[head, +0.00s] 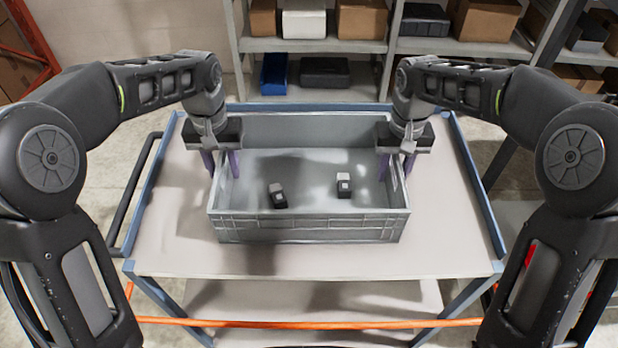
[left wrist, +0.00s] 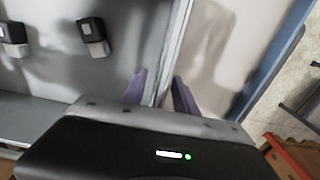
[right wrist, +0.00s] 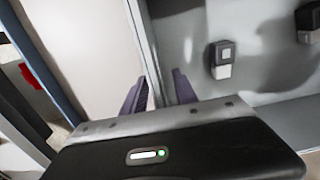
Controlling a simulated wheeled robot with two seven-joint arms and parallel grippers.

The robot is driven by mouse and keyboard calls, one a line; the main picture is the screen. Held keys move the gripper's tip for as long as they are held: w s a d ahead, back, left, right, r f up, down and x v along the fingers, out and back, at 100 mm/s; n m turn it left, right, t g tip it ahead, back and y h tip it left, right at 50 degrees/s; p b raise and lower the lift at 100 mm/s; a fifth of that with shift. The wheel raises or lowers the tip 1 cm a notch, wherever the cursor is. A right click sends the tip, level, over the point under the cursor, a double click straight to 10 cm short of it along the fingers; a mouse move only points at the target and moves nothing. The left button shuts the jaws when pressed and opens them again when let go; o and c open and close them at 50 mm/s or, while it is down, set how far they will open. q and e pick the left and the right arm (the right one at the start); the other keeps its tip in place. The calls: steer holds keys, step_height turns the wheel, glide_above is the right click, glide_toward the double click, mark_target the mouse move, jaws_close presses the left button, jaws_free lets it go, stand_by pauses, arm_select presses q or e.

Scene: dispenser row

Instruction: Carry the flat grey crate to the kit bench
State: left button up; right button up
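The flat grey crate (head: 310,228) stands on the top of a blue-framed cart in the head view. Two small black-and-white items lie on its floor, one left (head: 278,196) and one right (head: 344,186). My left gripper (head: 221,163) is at the crate's left wall, with its purple fingers on either side of it. The left wrist view (left wrist: 160,90) shows gaps between fingers and wall. My right gripper (head: 397,166) straddles the right wall the same way, and the right wrist view (right wrist: 160,90) also shows gaps. Both grippers are open.
The cart top (head: 170,235) is clear around the crate and has a raised blue rim. A dark handle (head: 133,195) is on its left. Shelves (head: 330,46) with boxes and bins stand behind. An orange bar (head: 310,324) crosses in front, low down.

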arm_select(q)
jaws_close()
arm_select(e)
jaws_close()
stand_by(1.3)
